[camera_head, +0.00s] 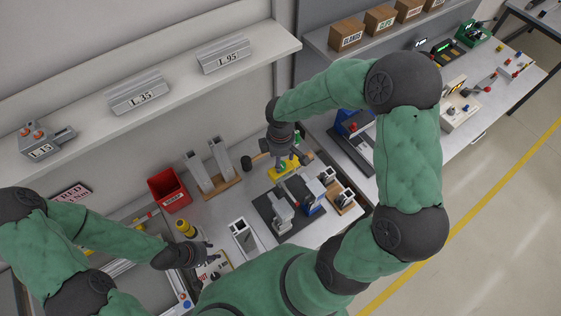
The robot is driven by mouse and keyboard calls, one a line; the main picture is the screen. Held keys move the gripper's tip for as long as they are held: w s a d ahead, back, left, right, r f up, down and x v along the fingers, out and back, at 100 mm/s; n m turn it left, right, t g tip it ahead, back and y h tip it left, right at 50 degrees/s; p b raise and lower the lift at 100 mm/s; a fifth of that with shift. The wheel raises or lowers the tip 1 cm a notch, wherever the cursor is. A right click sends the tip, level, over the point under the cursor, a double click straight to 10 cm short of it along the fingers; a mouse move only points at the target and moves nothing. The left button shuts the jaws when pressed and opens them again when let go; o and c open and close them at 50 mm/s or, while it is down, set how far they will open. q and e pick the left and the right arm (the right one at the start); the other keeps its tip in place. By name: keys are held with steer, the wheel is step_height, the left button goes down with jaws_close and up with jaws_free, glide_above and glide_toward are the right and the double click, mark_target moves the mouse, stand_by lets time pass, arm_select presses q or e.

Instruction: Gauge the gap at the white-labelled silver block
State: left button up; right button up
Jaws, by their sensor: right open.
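On the bench, a light-coloured block with a dark opening (242,235) stands near the front. A grey fixture (282,212) sits on a dark plate to its right. I cannot tell which block the task means. My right gripper (283,163) is open, pointing down above a yellow item (284,169) at the back. My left gripper (208,254) is low, left of the light-coloured block; its fingers are unclear.
A red bin (169,190) and two tall grey uprights (209,167) stand along the back. A yellow cylinder (185,228) is behind my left gripper. A blue-and-grey device (307,193) and a wooden holder (340,196) crowd the right. Bare bench is narrow.

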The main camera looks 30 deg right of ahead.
steer(key=shift+f, duration=1.5)
jaws_close()
